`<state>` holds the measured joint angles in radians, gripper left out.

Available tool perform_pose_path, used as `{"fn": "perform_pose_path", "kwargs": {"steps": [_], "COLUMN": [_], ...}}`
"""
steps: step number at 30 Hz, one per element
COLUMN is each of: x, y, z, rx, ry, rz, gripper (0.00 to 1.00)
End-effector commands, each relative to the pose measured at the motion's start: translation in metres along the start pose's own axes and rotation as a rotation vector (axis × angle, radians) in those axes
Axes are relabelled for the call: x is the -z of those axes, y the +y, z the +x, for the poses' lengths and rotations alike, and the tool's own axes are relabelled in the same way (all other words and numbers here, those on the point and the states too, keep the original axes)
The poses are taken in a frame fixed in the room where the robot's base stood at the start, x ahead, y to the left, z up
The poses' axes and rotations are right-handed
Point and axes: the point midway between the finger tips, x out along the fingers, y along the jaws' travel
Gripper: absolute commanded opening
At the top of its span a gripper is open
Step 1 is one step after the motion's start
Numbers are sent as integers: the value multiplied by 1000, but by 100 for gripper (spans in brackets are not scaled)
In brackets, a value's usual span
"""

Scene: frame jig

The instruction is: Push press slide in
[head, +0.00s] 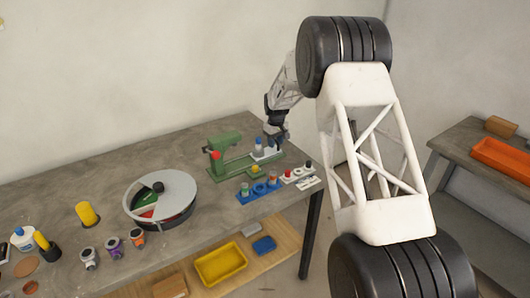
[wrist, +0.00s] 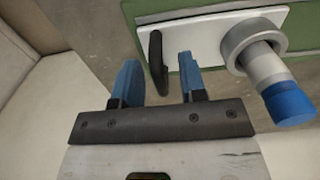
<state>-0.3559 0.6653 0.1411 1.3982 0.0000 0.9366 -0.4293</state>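The green press (head: 222,152) stands on the workbench, with a red part on its head. Its white slide plate (head: 270,153) sticks out to the right along the green base and also shows in the wrist view (wrist: 202,22). A grey ring (wrist: 238,50) on the plate holds a white and grey cylinder with a blue end (wrist: 290,103). A black upright tab (wrist: 156,62) stands at the slide's outer end. My gripper (wrist: 160,66) is open; the tab appears between its blue fingers, nearer the right one. Contact cannot be told. In the head view my gripper (head: 276,137) is above the slide's end.
A blue holder (head: 257,190) and a white holder (head: 299,174) with small parts sit in front of the press. A round tray with a grey lid (head: 160,190) is to the left. Yellow (head: 220,264) and blue (head: 264,244) bins lie on the lower shelf.

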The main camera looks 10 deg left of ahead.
Motion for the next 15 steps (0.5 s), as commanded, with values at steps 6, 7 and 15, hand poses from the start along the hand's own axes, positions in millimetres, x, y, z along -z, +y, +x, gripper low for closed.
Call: {"fn": "perform_pose_path", "kwargs": {"steps": [6, 7, 15], "x": [0, 0, 0], "y": [0, 0, 0], "z": [0, 0, 0], "rx": [0, 0, 0], "ry": [0, 0, 0], "rz": [0, 0, 0], "gripper": [21, 17, 0]}}
